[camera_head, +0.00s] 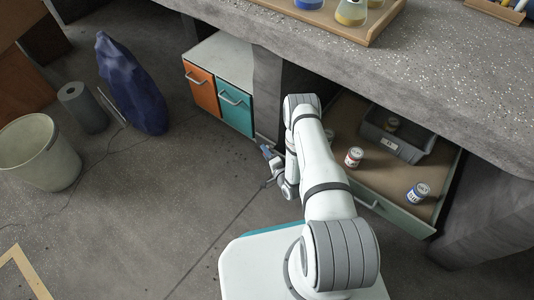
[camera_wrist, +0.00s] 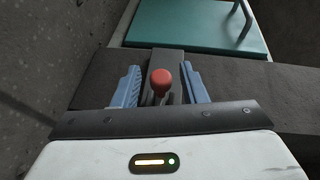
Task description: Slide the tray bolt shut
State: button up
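A round red knob (camera_wrist: 161,80) shows in the wrist view, on a grey metal piece that looks like the bolt. Part of the bolt is hidden below the knob and by my gripper. My gripper (camera_wrist: 160,66) has its two blue fingers apart, one on each side of the knob, with a gap on both sides. In the head view my gripper (camera_head: 271,162) is low in front of the bench pillar, beside the teal drawer. The bolt cannot be made out in the head view.
A teal drawer front (camera_head: 235,105) and an orange one (camera_head: 202,90) are left of the pillar. An open drawer (camera_head: 400,212) on the right holds cans and a grey bin (camera_head: 398,142). A blue sack (camera_head: 132,85) and a pale bucket (camera_head: 38,152) stand left on open floor.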

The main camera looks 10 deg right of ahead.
jog(key=f+p+v, duration=0.1)
jog(key=p+v, duration=0.2)
jog(key=v, duration=0.4)
jog(key=shift+s+r, duration=0.4)
jog(key=shift+r, duration=0.15)
jog(key=shift+d, duration=0.1)
